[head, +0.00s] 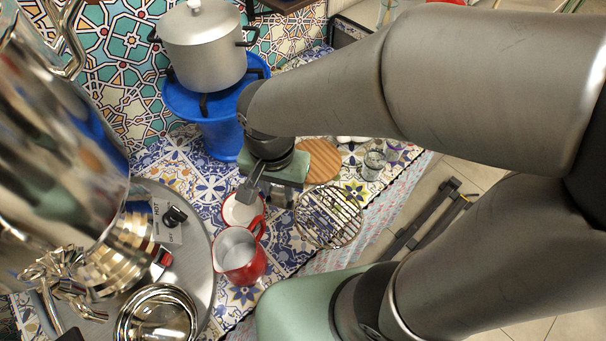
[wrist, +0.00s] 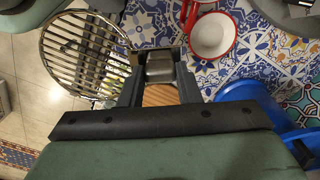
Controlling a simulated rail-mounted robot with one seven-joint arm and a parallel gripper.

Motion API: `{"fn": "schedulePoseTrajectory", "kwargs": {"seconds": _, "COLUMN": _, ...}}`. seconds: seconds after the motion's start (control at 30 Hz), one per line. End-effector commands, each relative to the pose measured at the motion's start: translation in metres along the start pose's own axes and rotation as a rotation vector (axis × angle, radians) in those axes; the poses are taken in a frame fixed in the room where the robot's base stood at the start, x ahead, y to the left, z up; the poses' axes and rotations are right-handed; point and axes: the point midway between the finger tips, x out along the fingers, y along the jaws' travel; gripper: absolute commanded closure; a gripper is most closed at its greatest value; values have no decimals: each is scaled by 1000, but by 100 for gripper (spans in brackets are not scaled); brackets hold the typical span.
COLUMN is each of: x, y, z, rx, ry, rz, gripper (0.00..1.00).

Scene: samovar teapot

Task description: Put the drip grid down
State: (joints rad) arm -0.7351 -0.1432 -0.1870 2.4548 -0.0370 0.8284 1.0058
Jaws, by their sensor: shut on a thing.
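The drip grid (head: 328,215) is a round, shiny metal grid of parallel bars inside a ring. In the wrist view it (wrist: 80,50) lies at upper left, with a tab on its rim at my fingertips. My gripper (wrist: 157,66) is shut on that rim tab. In the head view my gripper (head: 281,195) is just left of the grid, and the fingertips are partly hidden. The grid appears over the right edge of the tiled tabletop, with floor showing past it in the wrist view. I cannot tell its exact height above the tiles.
A red-rimmed white cup (head: 243,209) and a red jug (head: 238,252) stand left of the gripper. A round wooden board (head: 318,160) and a glass (head: 374,160) are behind. A silver pot (head: 203,45) sits on a blue stand (head: 190,102). A samovar (head: 60,150) fills the left.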

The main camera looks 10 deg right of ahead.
Motion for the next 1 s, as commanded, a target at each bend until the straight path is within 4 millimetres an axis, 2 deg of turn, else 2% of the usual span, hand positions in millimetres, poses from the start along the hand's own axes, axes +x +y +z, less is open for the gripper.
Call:
{"fn": "schedulePoseTrajectory", "kwargs": {"seconds": 0.17, "x": 5, "y": -6, "z": -5, "rx": -2, "ry": -1, "rz": 2, "gripper": 100}}
{"fn": "schedulePoseTrajectory", "kwargs": {"seconds": 0.47, "x": 34, "y": -58, "z": -47, "rx": 1, "ry": 0, "rz": 6, "gripper": 100}}
{"fn": "schedulePoseTrajectory", "kwargs": {"seconds": 0.53, "x": 42, "y": -72, "z": -58, "rx": 1, "ry": 0, "rz": 6, "gripper": 100}}
{"fn": "schedulePoseTrajectory", "kwargs": {"seconds": 0.7, "x": 75, "y": -91, "z": -74, "rx": 2, "ry": -2, "rz": 6, "gripper": 100}}
{"fn": "schedulePoseTrajectory", "kwargs": {"seconds": 0.83, "x": 89, "y": -101, "z": -81, "rx": 0, "ry": -1, "rz": 3, "gripper": 100}}
{"fn": "schedulePoseTrajectory", "kwargs": {"seconds": 1.0, "x": 98, "y": -107, "z": -86, "rx": -1, "ry": 0, "rz": 1, "gripper": 100}}
